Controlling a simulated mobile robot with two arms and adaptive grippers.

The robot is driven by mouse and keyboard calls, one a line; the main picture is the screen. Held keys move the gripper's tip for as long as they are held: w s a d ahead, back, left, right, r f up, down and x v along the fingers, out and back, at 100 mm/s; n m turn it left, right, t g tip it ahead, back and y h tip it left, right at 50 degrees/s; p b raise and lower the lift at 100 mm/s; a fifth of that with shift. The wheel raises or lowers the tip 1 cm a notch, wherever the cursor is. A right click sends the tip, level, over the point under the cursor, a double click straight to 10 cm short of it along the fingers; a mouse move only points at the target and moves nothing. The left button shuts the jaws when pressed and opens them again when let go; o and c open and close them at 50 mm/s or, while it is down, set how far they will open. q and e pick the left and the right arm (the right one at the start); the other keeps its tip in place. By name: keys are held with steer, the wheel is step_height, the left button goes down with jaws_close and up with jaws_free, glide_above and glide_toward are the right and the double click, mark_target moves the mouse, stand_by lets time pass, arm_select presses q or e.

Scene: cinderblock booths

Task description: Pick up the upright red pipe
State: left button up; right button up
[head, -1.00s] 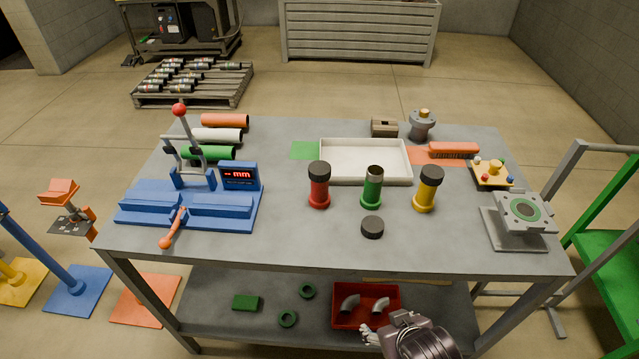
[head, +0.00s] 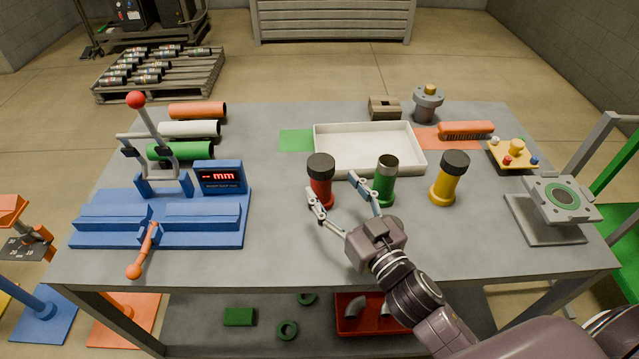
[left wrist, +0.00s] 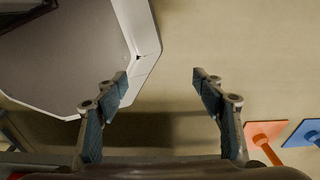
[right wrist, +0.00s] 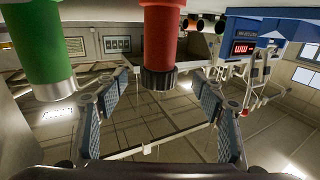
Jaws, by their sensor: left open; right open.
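The red pipe (head: 321,192) stands upright with a black cap on the table, left of the green pipe (head: 385,184). My right gripper (head: 334,187) is open and empty just in front of it, one finger near the red pipe, the other beside the green pipe. In the right wrist view the red pipe (right wrist: 162,35) hangs in from the top, between and beyond the open fingertips, the green pipe to the left. My left gripper (left wrist: 160,75) is open and empty, pointing at the floor, outside the head view.
A yellow pipe (head: 449,180) with a black cap stands to the right. A cream tray (head: 418,170) lies behind. A blue fixture (head: 165,222) with a digital display is at the left, a grey stand (head: 545,222) at the right.

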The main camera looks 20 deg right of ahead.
mark_target(328, 177)
steer(key=shift+w+a+r+p, duration=0.15)
steer(key=shift+w+p, duration=0.15)
steer(key=shift+w, duration=0.65)
steer(key=w, duration=0.1)
steer(key=w+p, duration=0.1)
steer(key=w, duration=0.2)
steer(key=shift+a+r+p, duration=0.15)
steer(key=shift+a+p, duration=0.1)
steer(key=shift+p, duration=0.05)
steer(key=shift+w, duration=0.25)
steer(key=shift+c, duration=0.7)
steer(key=shift+s, duration=0.1)
steer(key=c, duration=1.5)
arm_select(q)
steer(key=shift+w+d+r, duration=0.1)
steer(key=shift+w+r, duration=0.15)
steer(key=shift+r, duration=0.35)
steer(key=shift+w+d+r, duration=0.1)
steer(key=shift+w+r, duration=0.1)
steer(key=shift+r, duration=0.4)
arm_select(e)
jaws_close()
